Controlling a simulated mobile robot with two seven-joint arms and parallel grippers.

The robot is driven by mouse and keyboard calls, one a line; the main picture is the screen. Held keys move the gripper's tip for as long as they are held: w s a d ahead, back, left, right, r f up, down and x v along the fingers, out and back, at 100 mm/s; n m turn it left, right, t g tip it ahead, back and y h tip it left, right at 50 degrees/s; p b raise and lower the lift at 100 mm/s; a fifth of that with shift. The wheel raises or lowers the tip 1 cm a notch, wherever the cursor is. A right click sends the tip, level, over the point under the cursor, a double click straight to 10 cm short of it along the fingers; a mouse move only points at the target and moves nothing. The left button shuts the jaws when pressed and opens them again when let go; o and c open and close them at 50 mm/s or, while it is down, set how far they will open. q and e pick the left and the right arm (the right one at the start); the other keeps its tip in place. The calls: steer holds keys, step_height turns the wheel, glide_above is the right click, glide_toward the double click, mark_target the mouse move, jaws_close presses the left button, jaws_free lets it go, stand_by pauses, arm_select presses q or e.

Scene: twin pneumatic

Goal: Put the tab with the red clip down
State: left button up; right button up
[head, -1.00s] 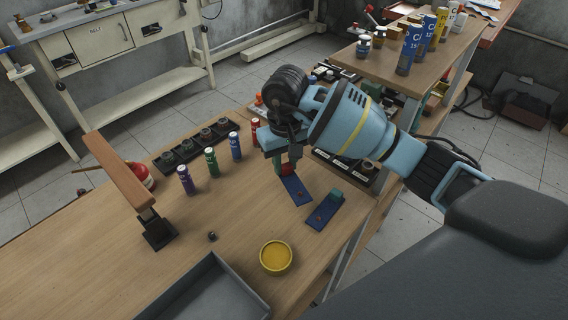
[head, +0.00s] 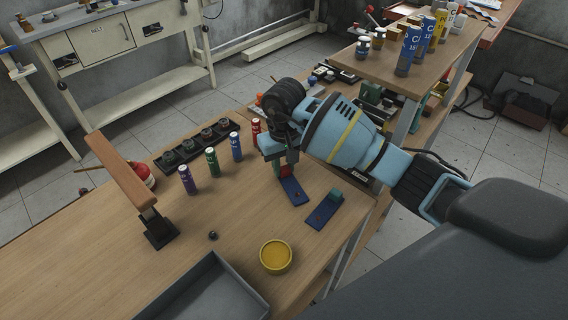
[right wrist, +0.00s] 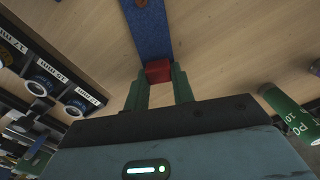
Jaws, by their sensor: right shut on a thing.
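The blue tab with the red clip (head: 294,191) is at the right side of the wooden table, below my right gripper (head: 281,166). In the right wrist view, the green fingers of that gripper (right wrist: 160,88) are shut on the red clip (right wrist: 158,71). The blue tab (right wrist: 149,30) extends away from the clip. It is low over or on the tabletop; I cannot tell if it touches. A second blue tab (head: 324,213) with a green clip (head: 336,194) lies beside it. My left gripper is not in view.
Purple, green, blue and red canisters (head: 188,180) stand left of the gripper, before a black rack (head: 170,160). A yellow round dish (head: 276,257) and a grey tray (head: 165,301) are nearer. A brown bar on a black base (head: 120,172) stands left.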

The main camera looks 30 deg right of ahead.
steer(key=shift+f, duration=0.15)
steer(key=o, duration=1)
steer(key=shift+c, duration=0.2)
step_height(320, 180, up, 12)
